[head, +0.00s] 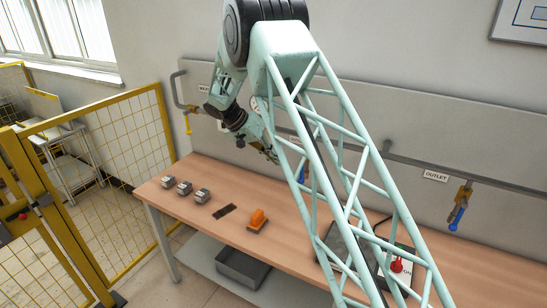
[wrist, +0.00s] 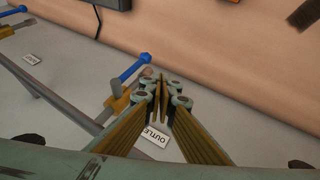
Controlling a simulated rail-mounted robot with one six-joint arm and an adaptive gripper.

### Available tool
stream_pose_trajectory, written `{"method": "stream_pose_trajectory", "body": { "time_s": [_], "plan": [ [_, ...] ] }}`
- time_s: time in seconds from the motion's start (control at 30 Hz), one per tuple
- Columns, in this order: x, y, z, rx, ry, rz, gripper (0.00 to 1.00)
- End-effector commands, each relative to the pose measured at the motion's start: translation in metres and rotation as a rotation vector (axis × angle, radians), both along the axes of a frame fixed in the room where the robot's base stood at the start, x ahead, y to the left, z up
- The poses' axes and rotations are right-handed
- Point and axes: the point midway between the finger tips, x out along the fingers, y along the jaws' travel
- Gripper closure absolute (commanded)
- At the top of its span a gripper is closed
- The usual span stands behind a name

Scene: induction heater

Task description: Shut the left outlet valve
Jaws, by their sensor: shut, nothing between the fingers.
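My gripper (wrist: 156,84) is shut and empty in the wrist view, its fingertips close together. Just left of it is a valve with a brass body (wrist: 119,103) and a blue lever (wrist: 134,69). The lever points toward the table, roughly along the valve's short pipe. An OUTLET label (wrist: 155,135) lies partly behind the fingers. I cannot tell whether fingers and lever touch. In the head view my gripper (head: 271,155) is by the wall, and this valve's blue lever (head: 302,173) shows partly behind my arm.
A wall pipe (head: 405,160) links the valves. The wooden table (head: 290,218) carries grey blocks (head: 185,188), an orange object (head: 257,219) and a box with a red button (head: 397,265).

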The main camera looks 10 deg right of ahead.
Motion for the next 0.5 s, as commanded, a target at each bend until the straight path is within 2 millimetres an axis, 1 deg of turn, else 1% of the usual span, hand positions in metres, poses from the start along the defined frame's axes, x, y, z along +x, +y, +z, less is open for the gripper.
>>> {"method": "stream_pose_trajectory", "body": {
  "time_s": [0.03, 0.5],
  "plan": [
    [0.001, -0.004, -0.006, 0.000, 0.002, -0.001, 1.00],
    [0.009, -0.041, -0.055, 0.001, 0.002, -0.003, 1.00]
  ]
}}
